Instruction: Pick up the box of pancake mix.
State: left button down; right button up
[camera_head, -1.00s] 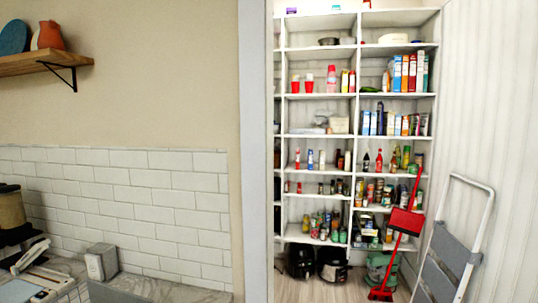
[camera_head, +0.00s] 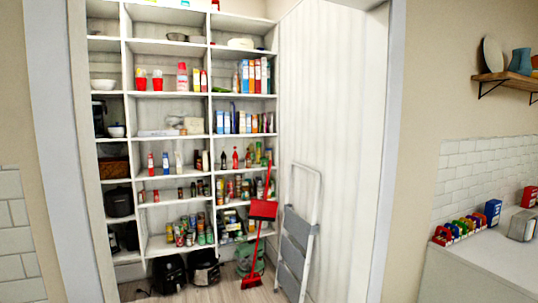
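No box can be read as pancake mix at this size. Upright boxes in blue, orange, red and white (camera_head: 254,76) stand on an upper right shelf of the pantry, in the head view. Another row of mostly blue and white boxes (camera_head: 236,122) stands on the shelf below it. On the counter at the right are a blue box (camera_head: 493,212) and a red box (camera_head: 529,197), contents unreadable. Neither of my grippers shows in the view.
The white shelving (camera_head: 140,98) fills the pantry's left and back. A grey step ladder (camera_head: 296,240) and a red broom (camera_head: 262,210) lean at its right. Black appliances (camera_head: 168,270) stand on the floor. A white counter (camera_head: 470,262) is at the right.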

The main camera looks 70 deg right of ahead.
aim_at(166, 156)
jog(key=i+l+z, duration=0.1)
jog(key=z, duration=0.3)
jog(key=i+l+z, duration=0.1)
jog(key=l+z, duration=0.15)
jog(key=z, duration=0.15)
jog(key=i+l+z, duration=0.1)
jog(key=z, duration=0.3)
jog(key=i+l, duration=0.3)
jog(key=i, duration=0.25)
jog(key=i+l, duration=0.35)
jog(key=i, duration=0.15)
jog(key=i+l, duration=0.3)
jog(key=i, duration=0.25)
jog(key=i+l, duration=0.3)
jog(key=i, duration=0.25)
jog(key=i+l, duration=0.3)
jog(key=i, duration=0.25)
jog(key=i+l, duration=0.35)
jog(key=i, duration=0.15)
